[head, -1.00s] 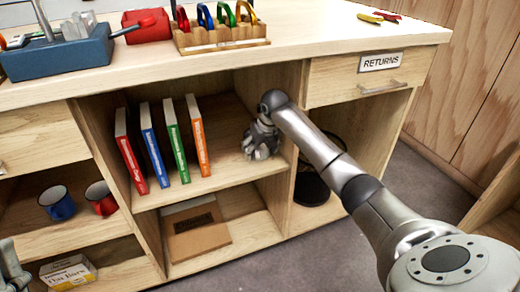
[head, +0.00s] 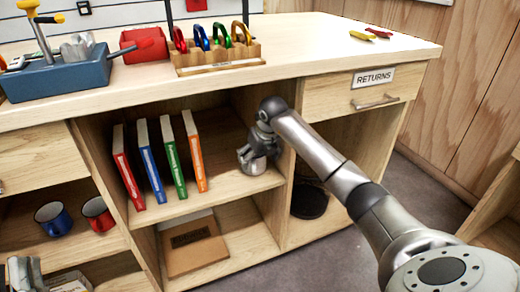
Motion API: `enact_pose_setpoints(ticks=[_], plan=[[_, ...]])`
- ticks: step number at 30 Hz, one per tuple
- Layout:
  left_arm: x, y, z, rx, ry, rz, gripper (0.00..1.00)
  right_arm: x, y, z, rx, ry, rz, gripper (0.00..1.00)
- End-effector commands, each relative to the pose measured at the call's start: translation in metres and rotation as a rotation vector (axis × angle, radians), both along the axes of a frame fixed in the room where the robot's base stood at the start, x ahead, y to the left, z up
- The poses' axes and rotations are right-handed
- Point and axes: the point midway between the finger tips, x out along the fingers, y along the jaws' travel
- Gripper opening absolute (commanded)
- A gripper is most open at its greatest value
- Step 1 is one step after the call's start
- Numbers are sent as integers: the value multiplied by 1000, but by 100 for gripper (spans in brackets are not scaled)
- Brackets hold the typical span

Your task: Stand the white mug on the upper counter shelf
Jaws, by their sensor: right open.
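The upper counter shelf (head: 228,192) is the middle bay's upper board, with several books standing on its left half. My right gripper (head: 250,166) is open over the right part of this shelf, close to the bay's right wall. I cannot make out a white mug; a pale shape at the fingers is too small to tell apart from the gripper. My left gripper (head: 25,275) shows only partly at the lower left corner, and its jaw state is unclear.
Books (head: 167,165) stand left of my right gripper. A blue mug (head: 54,219) and a red mug (head: 98,214) sit in the left bay. A brown box (head: 193,247) lies below the shelf. A carabiner rack (head: 217,57) and blue toolbox (head: 62,79) stand on the countertop.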

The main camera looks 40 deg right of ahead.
Motion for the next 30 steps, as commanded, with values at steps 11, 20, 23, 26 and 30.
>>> enact_pose_setpoints(ticks=[11,20,23,26,30], plan=[[20,0,-41,70,248,14,31,-13,2,31,-2,1,0,84],[22,1,-47,78,279,16,31,-14,3,34,-1,1,1,84],[22,1,-47,78,279,16,31,-14,3,34,-1,1,1,84],[22,1,-47,78,278,16,31,-14,3,34,-1,1,1,84],[22,1,-47,79,278,17,31,-14,3,34,-1,1,1,84]])
